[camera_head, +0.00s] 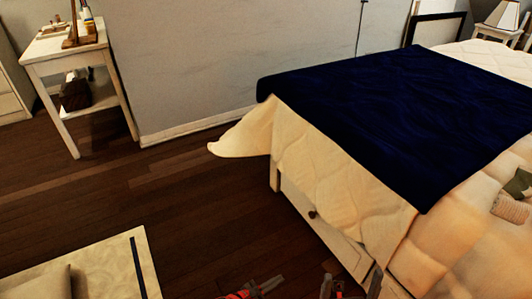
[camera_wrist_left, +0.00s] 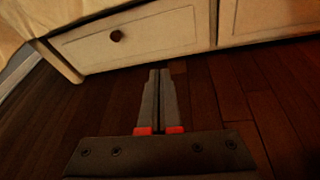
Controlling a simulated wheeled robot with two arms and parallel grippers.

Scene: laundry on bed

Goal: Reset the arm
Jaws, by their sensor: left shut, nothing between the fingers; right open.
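My left gripper (camera_head: 268,286) is at the bottom edge of the head view, over the dark wood floor, with its grey fingers and red parts partly cut off. In the left wrist view its two fingers (camera_wrist_left: 160,75) lie together, shut with nothing between them. They point at the bed's drawer front (camera_wrist_left: 130,38), apart from it as far as I can tell. My right gripper (camera_head: 351,284) is also at the bottom edge, in front of the bed's lower side. Its two fingers stand apart, open and empty. Most of both arms is out of view.
The bed (camera_head: 424,262) fills the right side, with a dark blue blanket (camera_head: 400,110) and a cream cover hanging over its drawers. A white side table (camera_head: 50,53) stands at the upper left. Dark floor (camera_head: 190,215) between is clear.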

